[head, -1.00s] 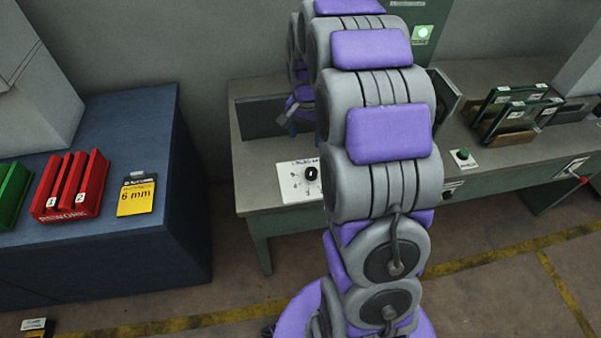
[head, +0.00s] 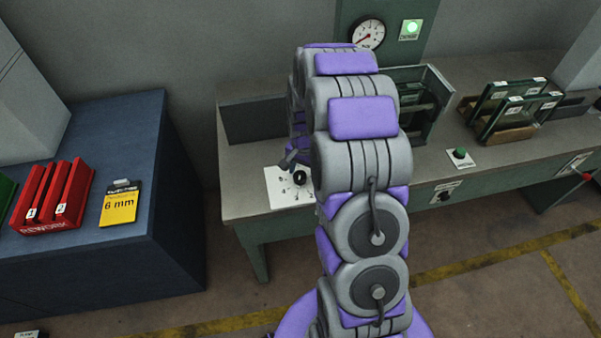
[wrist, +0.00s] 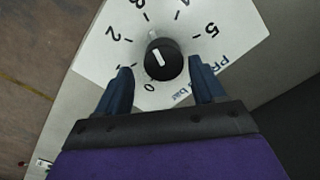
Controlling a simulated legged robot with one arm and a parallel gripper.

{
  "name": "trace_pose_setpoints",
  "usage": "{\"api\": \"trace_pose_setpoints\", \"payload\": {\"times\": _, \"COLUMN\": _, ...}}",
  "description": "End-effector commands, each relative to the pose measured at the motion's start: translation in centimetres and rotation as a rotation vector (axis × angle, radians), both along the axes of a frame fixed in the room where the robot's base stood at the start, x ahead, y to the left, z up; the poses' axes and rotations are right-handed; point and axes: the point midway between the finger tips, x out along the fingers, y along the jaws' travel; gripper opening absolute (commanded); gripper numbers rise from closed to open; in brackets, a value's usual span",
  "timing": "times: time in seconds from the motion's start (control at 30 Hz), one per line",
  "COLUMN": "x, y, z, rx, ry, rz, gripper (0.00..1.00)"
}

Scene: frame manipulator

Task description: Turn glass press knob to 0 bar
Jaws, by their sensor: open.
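The press knob (wrist: 163,60) is a round black knob with a white pointer line, on a white dial plate (wrist: 90,50) marked 0 to 5 around it. In the wrist view the line points up and slightly left, toward the 3 side, away from the 0. My gripper (wrist: 160,67) is open, with one blue finger on each side of the knob in the picture. I cannot tell whether the fingers reach down around it or touch it. In the head view the knob (head: 300,177) shows at the bench's front edge, beside my gripper (head: 289,160), which is partly hidden by my arm.
A round gauge (head: 368,33) and a lit green lamp (head: 411,29) are on the green column behind. Glass panes (head: 515,105) in racks and a green button (head: 460,153) stand on the bench (head: 400,180) to the right. A blue cabinet (head: 150,130) with red racks (head: 50,200) stands left.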

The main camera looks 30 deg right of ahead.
Motion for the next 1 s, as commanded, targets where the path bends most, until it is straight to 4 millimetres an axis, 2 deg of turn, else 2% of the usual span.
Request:
{"api": "trace_pose_setpoints", "payload": {"times": 0.33, "x": 0.0, "y": 1.9, "z": -0.1, "rx": -0.021, "ry": 0.0, "rz": 0.003, "gripper": 0.69}}
{"api": "trace_pose_setpoints", "payload": {"times": 0.67, "x": 0.2, "y": 0.4, "z": -0.3, "rx": -0.005, "ry": -0.004, "rz": 0.001, "gripper": 0.38}}
{"api": "trace_pose_setpoints", "payload": {"times": 0.9, "x": 0.0, "y": 0.9, "z": -0.3, "rx": -0.01, "ry": 0.0, "rz": 0.001, "gripper": 0.15}}
{"api": "trace_pose_setpoints", "payload": {"times": 1.0, "x": -0.2, "y": 1.1, "z": -0.3, "rx": -0.012, "ry": 0.003, "rz": 0.002, "gripper": 0.13}}
